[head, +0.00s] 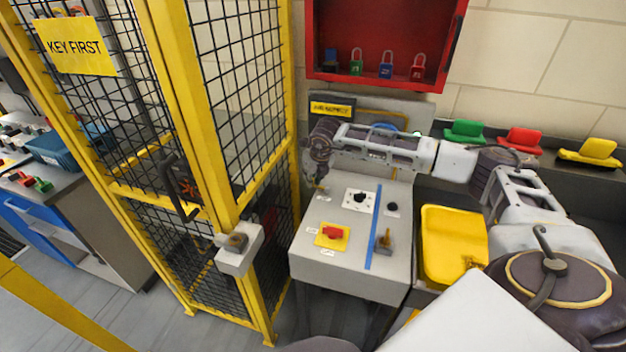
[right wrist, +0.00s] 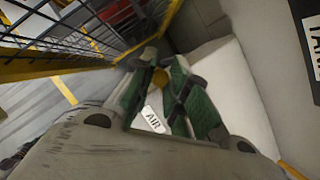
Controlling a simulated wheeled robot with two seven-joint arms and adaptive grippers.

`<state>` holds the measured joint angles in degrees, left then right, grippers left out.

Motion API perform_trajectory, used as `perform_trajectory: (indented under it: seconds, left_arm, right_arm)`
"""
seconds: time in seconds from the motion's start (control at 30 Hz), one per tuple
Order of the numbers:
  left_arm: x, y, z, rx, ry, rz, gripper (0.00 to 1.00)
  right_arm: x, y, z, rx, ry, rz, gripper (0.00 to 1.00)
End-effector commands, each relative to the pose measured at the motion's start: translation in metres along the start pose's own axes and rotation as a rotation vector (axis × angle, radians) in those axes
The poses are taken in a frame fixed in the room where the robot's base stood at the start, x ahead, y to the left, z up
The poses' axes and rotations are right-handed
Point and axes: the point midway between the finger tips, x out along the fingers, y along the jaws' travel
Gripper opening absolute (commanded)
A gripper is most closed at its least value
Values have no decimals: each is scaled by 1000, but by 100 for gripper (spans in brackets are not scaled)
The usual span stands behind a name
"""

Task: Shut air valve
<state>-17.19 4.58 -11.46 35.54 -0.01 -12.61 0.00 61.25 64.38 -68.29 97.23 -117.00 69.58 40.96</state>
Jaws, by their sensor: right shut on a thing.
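My right arm reaches in from the right in the head view and ends at the left side of the grey control box (head: 350,262). My right gripper (head: 320,184) points down there. In the right wrist view its green-padded fingers (right wrist: 160,72) are shut on a small yellow part, the air valve handle (right wrist: 160,79), mostly hidden between them. A white AIR label (right wrist: 153,119) lies just beside the fingers. The handle's exact angle is hard to tell. My left gripper is not in view.
The box top carries a red switch on a yellow plate (head: 332,236), a black knob (head: 359,197) and a blue strip (head: 372,228). The yellow mesh cage (head: 222,120) stands close on the left. A yellow tray (head: 452,246) is to the right; a red lock cabinet (head: 385,82) hangs above.

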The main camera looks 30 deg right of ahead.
Motion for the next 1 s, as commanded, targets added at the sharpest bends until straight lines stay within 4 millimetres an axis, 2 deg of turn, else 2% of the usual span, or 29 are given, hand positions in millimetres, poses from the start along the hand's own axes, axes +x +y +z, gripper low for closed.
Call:
perform_trajectory:
  seconds: [0.1, 0.5, 0.53, 0.7, 1.0]
  left_arm:
    - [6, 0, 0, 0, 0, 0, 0]
    - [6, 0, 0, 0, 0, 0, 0]
    - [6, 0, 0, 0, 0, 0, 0]
    - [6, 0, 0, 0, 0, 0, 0]
    - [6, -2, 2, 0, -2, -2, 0]
  right_arm:
    - [1, 1, -2, -36, 0, 15, 0]
    - [-1, 2, -3, -57, 0, 23, 0]
    - [-1, 2, -3, -57, 0, 23, 18]
    - [-1, 2, -2, -57, 0, 23, 38]
    - [-1, 2, -2, -56, -1, 23, 38]
